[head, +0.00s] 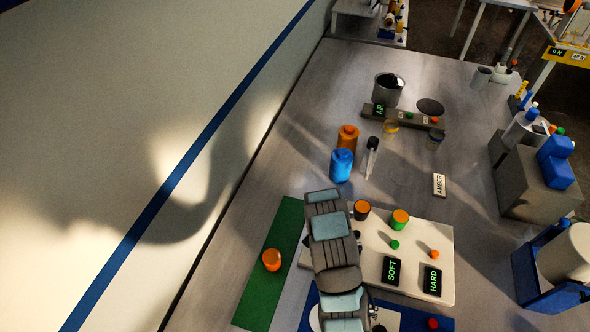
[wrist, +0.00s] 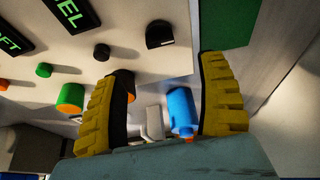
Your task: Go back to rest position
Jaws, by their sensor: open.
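My gripper shows in the wrist view (wrist: 165,105) with its two yellow ridged fingers spread apart and nothing between them. In the head view my arm reaches up over the white panel from the bottom edge; the fingertips are hidden there.
An orange bottle (head: 347,138) stands behind the blue one. A green mat (head: 262,300) with an orange-topped item (head: 271,259) lies left of the arm. A metal pot (head: 387,91) stands farther back. A grey block (head: 530,185) is at right.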

